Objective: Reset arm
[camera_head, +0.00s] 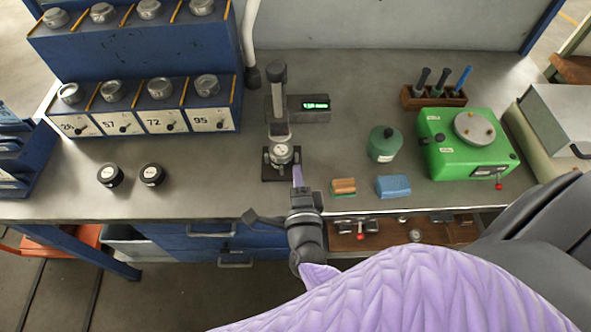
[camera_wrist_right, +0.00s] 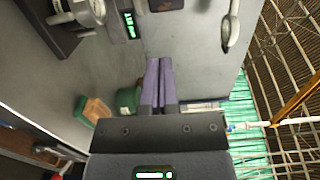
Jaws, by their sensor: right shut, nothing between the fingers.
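My right gripper (camera_head: 298,178) is over the front edge of the workbench, just in front of the dial gauge stand (camera_head: 282,153). Its two purple fingers are closed together with nothing between them; the closed fingers also show in the right wrist view (camera_wrist_right: 160,86). My purple-sleeved right arm comes in from the lower right. Whether the fingertips touch the gauge stand's base cannot be told. My left gripper is not in view.
A digital readout (camera_head: 308,108) stands behind the gauge. Two black pucks (camera_head: 152,174) and a blue rack (camera_head: 150,112) are left. An open drawer (camera_head: 400,232) is below.

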